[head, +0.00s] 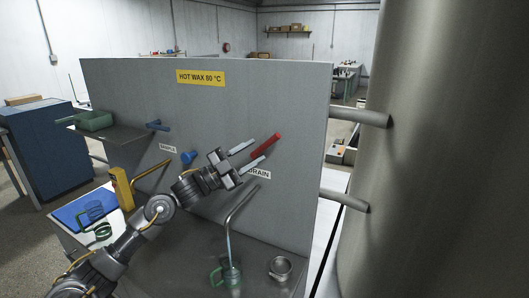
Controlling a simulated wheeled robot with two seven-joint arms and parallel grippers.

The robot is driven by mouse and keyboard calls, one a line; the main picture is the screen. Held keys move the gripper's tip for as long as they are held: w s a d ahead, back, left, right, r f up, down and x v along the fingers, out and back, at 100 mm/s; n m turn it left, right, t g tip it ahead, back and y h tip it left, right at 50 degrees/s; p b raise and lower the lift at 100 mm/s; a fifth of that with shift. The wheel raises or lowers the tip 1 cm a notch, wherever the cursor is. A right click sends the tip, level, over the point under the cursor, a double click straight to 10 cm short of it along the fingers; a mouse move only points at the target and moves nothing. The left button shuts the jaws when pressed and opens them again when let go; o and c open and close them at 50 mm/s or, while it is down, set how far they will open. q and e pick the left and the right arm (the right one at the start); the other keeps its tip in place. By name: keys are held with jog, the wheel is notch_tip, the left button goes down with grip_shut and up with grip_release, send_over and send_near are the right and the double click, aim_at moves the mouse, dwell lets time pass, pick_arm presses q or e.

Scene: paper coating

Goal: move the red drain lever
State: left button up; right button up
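The red drain lever (267,145) sticks out from the grey panel (295,110), slanting up to the right. A white label reading "RAIN" (259,174) is below it, its left part hidden by my gripper. My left gripper (259,149) is in front of the panel at the lever. Its two pale fingers are spread, one above and one below the lever, with visible gaps. I cannot tell whether either finger touches it. The lever's base is hidden near the gripper. My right gripper is not in view.
Blue handles (188,157) and a yellow "HOT WAX 80 °C" sign (201,77) are on the panel. A shelf with a green tray (93,121) is at left.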

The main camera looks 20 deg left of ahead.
pick_arm(q)
jog(key=b+v, duration=0.1)
jog(key=v, duration=0.3)
jog(key=shift+s+a, duration=0.15)
jog(key=shift+f, duration=0.1)
